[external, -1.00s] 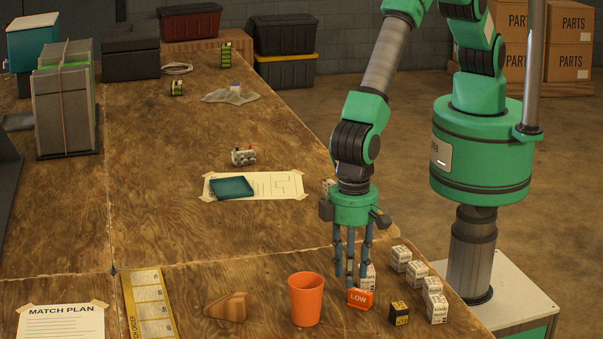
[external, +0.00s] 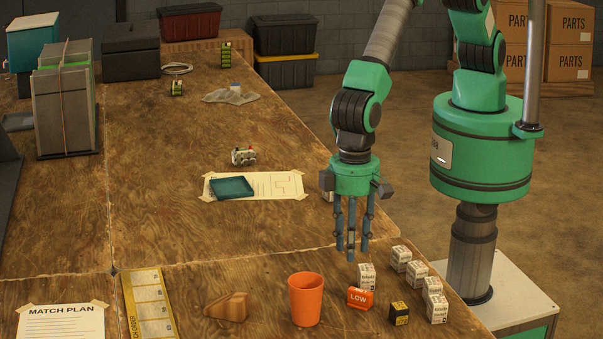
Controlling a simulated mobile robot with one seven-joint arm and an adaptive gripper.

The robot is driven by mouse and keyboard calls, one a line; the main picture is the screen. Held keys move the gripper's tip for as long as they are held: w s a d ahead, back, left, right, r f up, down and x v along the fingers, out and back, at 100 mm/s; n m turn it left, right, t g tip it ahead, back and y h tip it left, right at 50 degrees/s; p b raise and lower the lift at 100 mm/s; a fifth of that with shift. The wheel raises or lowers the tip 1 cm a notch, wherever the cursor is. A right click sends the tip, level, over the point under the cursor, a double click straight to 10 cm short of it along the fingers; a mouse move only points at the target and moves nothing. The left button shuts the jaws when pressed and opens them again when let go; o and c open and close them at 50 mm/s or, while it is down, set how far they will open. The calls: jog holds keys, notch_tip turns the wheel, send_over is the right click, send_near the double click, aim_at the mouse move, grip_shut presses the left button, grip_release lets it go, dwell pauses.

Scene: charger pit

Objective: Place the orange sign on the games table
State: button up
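The orange sign (external: 359,298) marked LOW stands on the front part of the wooden table (external: 262,277), between the orange cup and a small black-and-yellow box. My gripper (external: 352,251) hangs fingers-down above and slightly behind the sign, clear of it. Its fingers are spread apart with nothing visible between them. No label marks any part of the tabletop as the games table.
An orange cup (external: 305,299) and a brown wooden wedge (external: 227,307) stand left of the sign. The black-and-yellow box (external: 399,313) and several small white boxes (external: 401,258) are close at right. The mid-left tabletop is largely clear.

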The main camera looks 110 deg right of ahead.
dwell(0.5)
jog(key=w+d+r+n+t, duration=0.1)
jog(key=d+r+t, duration=0.1)
jog(key=d+r, duration=2.1)
jog(key=s+d+r+n+t+y, duration=0.1)
jog(key=s+d+r, duration=0.4)
jog(key=d+r, duration=0.3)
jog(key=s+d+r+n, duration=0.1)
jog(key=s+d+r, duration=0.3)
jog(key=d+r, duration=0.4)
jog(key=s+d+r+t, duration=0.1)
jog(key=s+d, duration=0.7)
jog(key=s, duration=0.3)
jog(key=s+d+r+n+t+h, duration=0.1)
jog(key=s+d, duration=0.7)
jog(key=s, duration=0.4)
jog(key=shift+s+d+n+t, duration=0.15)
jog(key=shift+d+n+t, duration=0.15)
jog(key=shift+d, duration=0.1)
